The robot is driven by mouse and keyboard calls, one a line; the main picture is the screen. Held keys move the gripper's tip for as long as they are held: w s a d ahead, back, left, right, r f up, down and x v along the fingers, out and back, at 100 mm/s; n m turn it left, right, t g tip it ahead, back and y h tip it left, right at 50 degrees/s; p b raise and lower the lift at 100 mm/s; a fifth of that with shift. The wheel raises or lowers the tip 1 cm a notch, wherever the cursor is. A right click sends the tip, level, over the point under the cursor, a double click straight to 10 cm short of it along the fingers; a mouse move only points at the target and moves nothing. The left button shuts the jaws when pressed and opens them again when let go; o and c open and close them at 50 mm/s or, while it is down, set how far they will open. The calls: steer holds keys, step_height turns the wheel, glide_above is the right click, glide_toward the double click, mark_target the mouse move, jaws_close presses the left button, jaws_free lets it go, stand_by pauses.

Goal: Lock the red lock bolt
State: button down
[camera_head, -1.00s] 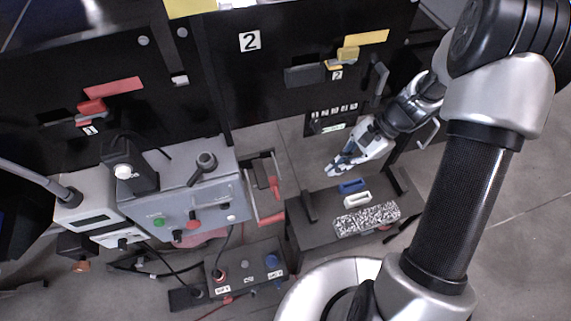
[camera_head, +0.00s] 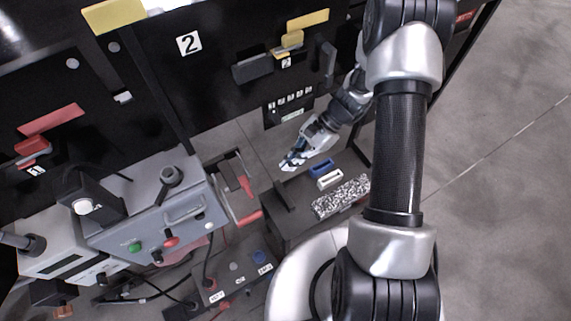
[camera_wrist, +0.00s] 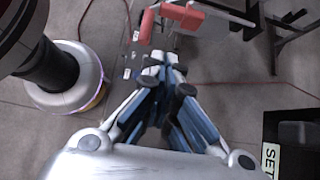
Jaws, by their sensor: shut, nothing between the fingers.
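The red lock bolt (camera_head: 32,146) is on the black panel at the far left in the head view, beside the number 1 label and below a red strip (camera_head: 50,119). Whether it is locked is too small to tell. My gripper (camera_head: 287,164) is far to its right, low in front of panel 2 and above the dark block with coloured slots. In the wrist view, my gripper (camera_wrist: 163,64) has its fingertips together with nothing between them. The lock bolt does not show clearly in the wrist view.
A yellow bolt (camera_head: 291,40) is on panel 2. A grey control box (camera_head: 150,215) with buttons stands below panel 1. A red-handled frame (camera_head: 245,196) is between it and the slotted block (camera_head: 290,228). Bare floor (camera_head: 490,190) is open at right.

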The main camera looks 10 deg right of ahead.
steer(key=s+a+f+b, duration=0.2)
steer(key=a+f, duration=0.3)
steer(key=a, duration=0.4)
steer(key=shift+s+f+b, duration=0.15)
steer(key=shift+s+b, duration=0.1)
steer(key=shift+b, duration=0.05)
steer(key=a, duration=0.1)
steer(key=s+a, duration=0.1)
steer(key=a, duration=0.1)
steer(key=shift+d, duration=0.15)
